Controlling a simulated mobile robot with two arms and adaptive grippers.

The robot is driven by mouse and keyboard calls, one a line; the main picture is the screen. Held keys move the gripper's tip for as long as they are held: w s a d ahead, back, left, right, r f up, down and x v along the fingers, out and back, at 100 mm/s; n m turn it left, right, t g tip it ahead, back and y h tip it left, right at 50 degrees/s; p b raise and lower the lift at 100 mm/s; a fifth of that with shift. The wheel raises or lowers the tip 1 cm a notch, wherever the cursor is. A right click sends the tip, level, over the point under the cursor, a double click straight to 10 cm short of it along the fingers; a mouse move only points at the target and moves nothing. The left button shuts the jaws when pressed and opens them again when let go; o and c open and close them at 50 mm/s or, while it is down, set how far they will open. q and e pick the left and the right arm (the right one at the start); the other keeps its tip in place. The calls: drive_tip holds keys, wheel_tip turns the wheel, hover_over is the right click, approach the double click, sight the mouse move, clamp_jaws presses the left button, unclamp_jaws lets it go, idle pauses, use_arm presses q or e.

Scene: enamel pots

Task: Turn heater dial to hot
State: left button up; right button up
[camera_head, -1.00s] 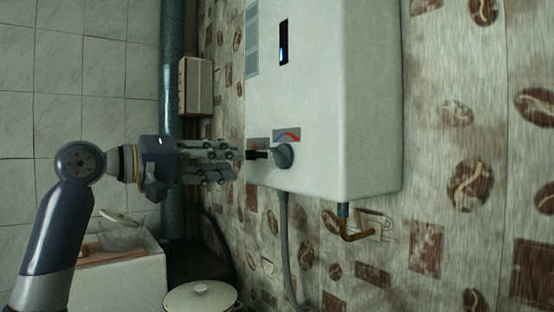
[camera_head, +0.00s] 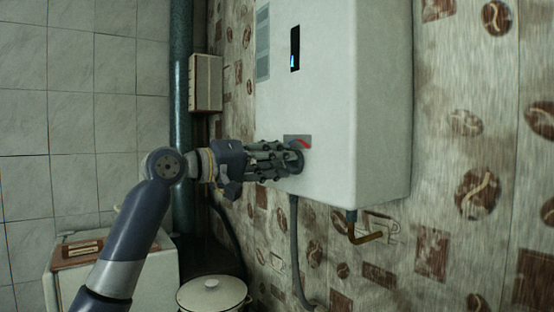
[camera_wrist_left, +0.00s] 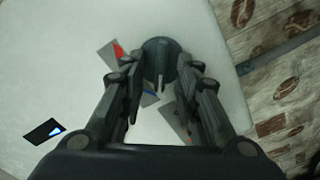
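The heater (camera_head: 330,110) is a white box on the wall. Its grey round dial (camera_head: 298,158) sits low on the front, largely hidden behind my left gripper (camera_head: 292,160) in the head view. A label with a red arc (camera_head: 303,141) shows above the dial. In the left wrist view the dial (camera_wrist_left: 160,60) lies between the fingertips of my left gripper (camera_wrist_left: 160,78), with red and blue marks beside it. The fingers are apart, one on either side of the dial; I cannot tell whether they touch it. My right gripper is not in view.
A grey hose (camera_head: 294,235) and a brass pipe (camera_head: 365,236) come out below the heater. A green pipe (camera_head: 181,120) and a small box (camera_head: 207,83) are at the left. A lidded white pot (camera_head: 212,293) stands below.

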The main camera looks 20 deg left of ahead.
use_arm(q)
drive_tip(key=shift+w, duration=0.1)
drive_tip(key=c, duration=0.7)
clamp_jaws()
drive_tip(key=m+p, duration=0.1)
drive_tip(key=m, duration=0.6)
drive_tip(key=m+p, duration=0.2)
drive_tip(key=m, duration=0.6)
drive_tip(key=d+m+p, duration=0.1)
drive_tip(key=m+p, duration=0.1)
drive_tip(key=m, duration=0.6)
drive_tip(key=shift+s+f, duration=0.15)
drive_tip(key=shift+s, duration=0.2)
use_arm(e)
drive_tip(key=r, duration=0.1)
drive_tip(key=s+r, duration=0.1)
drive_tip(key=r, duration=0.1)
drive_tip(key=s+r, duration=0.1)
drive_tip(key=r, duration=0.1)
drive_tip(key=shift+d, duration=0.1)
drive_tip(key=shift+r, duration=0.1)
use_arm(q)
drive_tip(key=o, duration=0.7)
unclamp_jaws()
drive_tip(key=shift+a, duration=0.1)
